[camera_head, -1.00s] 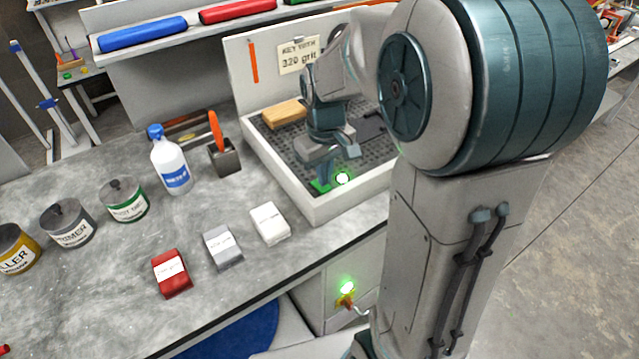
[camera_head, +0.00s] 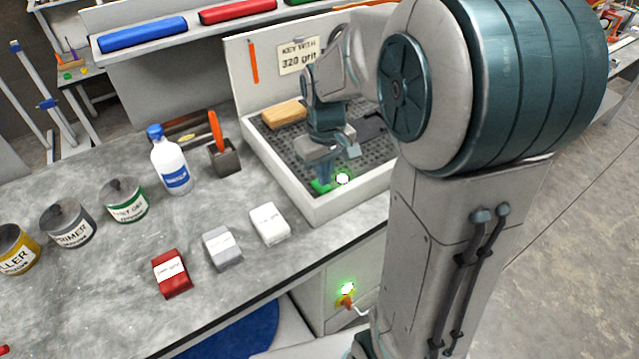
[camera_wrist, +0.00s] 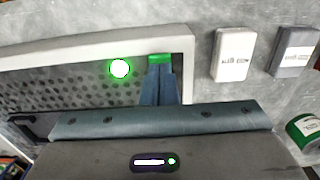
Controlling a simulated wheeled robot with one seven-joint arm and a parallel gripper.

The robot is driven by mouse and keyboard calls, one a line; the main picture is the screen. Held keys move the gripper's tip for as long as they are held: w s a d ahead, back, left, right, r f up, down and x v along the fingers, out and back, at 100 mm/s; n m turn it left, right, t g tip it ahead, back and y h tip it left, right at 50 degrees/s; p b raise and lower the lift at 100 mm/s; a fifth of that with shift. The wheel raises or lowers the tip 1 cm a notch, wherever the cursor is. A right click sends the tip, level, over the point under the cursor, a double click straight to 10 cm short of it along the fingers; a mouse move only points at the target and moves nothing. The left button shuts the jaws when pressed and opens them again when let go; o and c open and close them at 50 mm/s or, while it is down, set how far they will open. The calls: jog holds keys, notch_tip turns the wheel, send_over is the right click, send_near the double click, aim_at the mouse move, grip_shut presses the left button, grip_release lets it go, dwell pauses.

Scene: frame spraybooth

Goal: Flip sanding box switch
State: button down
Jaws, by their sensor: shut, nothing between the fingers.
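The sanding box (camera_head: 309,210) is a pale-walled tray with a dark perforated top, on the grey bench in the head view; its wall also shows in the wrist view (camera_wrist: 90,48). A green switch (camera_head: 319,187) sits at its near edge, also in the wrist view (camera_wrist: 159,57). A round lamp (camera_head: 343,178) beside the switch glows green, also in the wrist view (camera_wrist: 120,68). My gripper (camera_head: 325,182) is shut and empty, its fingertips pointing down at the switch. In the wrist view my fingertips (camera_wrist: 160,63) overlap the switch's edge; I cannot tell whether they touch.
A tan block (camera_head: 284,113) lies on the perforated top. White (camera_head: 269,224), grey (camera_head: 222,249) and red (camera_head: 171,273) packs lie in front of the box. A bottle (camera_head: 171,165) and a holder (camera_head: 223,157) stand left. A second green lamp (camera_head: 347,288) glows below the bench.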

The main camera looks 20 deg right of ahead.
aim_at(325, 190)
jog(key=shift+f+b, duration=0.8)
jog(key=shift+f, duration=0.2)
dwell(0.8)
notch_tip(325, 190, up, 7)
jog(key=p, duration=0.5)
dwell(0.5)
jog(key=shift+s+r, duration=0.25)
jog(key=s+r+m+t, duration=0.3)
jog(key=s+r, duration=0.1)
jog(key=s, duration=1)
jog(key=shift+m, duration=0.3)
